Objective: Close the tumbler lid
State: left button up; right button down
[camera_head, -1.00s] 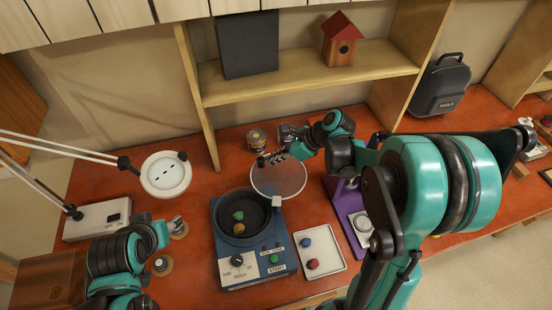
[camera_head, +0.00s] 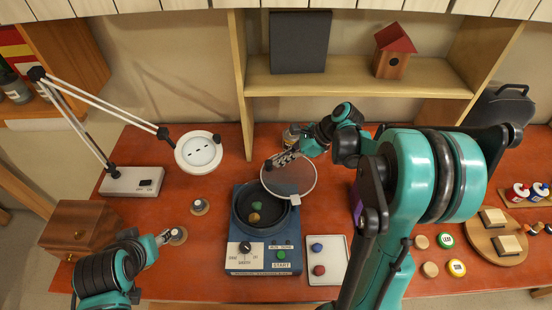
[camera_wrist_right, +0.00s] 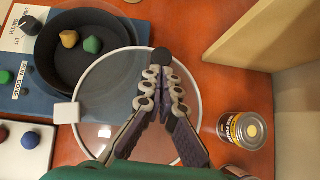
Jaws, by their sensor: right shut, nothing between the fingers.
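The tumbler (camera_head: 240,262) is a blue box with a dial, a green button and a round black drum (camera_head: 242,218). Its lid (camera_head: 290,178) is a clear disc with a pale rim, covering only the drum's upper right part. A white block (camera_head: 295,199) sits on the lid's rim. A green and an ochre lump show inside the drum. My right gripper (camera_head: 285,158) is shut and empty, over the lid. In the right wrist view its fingertips (camera_wrist_right: 160,72) meet beside a dark round piece at the rim; contact is unclear. My left gripper (camera_head: 165,237) is at the left, its jaws unclear.
A white tray (camera_head: 341,272) with a blue and a red lump stands right of the tumbler. A can (camera_wrist_right: 244,130) stands near the shelf panel (camera_wrist_right: 260,45). A lamp (camera_head: 198,151) and wooden box (camera_head: 75,225) are at the left.

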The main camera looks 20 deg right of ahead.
aim_at(271, 174)
jog(key=a, duration=0.1)
jog(key=a+n, duration=0.1)
jog(key=a, duration=0.1)
jog(key=shift+s+a+g, duration=0.3)
jog(key=shift+g, duration=0.1)
jog(key=a, duration=0.1)
jog(key=s+a, duration=0.1)
jog(key=a, duration=0.1)
jog(key=s+a, duration=0.1)
jog(key=shift+s+a+b, duration=0.1)
jog(key=shift+a+b, duration=0.05)
jog(key=shift+b, duration=0.15)
jog(key=s+a, duration=0.1)
jog(key=s+a+n+g, duration=0.1)
jog(key=s, duration=0.1)
jog(key=s+a+n, duration=0.1)
jog(key=s, duration=0.1)
jog(key=shift+s+a+y, duration=0.2)
jog(key=shift+a+y, duration=0.1)
pick_arm(q)
jog(key=shift+s+a+f, duration=0.15)
jog(key=shift+a+f, duration=0.05)
jog(key=shift+a, duration=0.1)
pick_arm(e)
jog(key=shift+s+a, duration=0.25)
jog(key=shift+s, duration=0.85)
jog(key=shift+r, duration=0.1)
jog(key=v, duration=1.2)
jog(key=shift+w+a, duration=0.1)
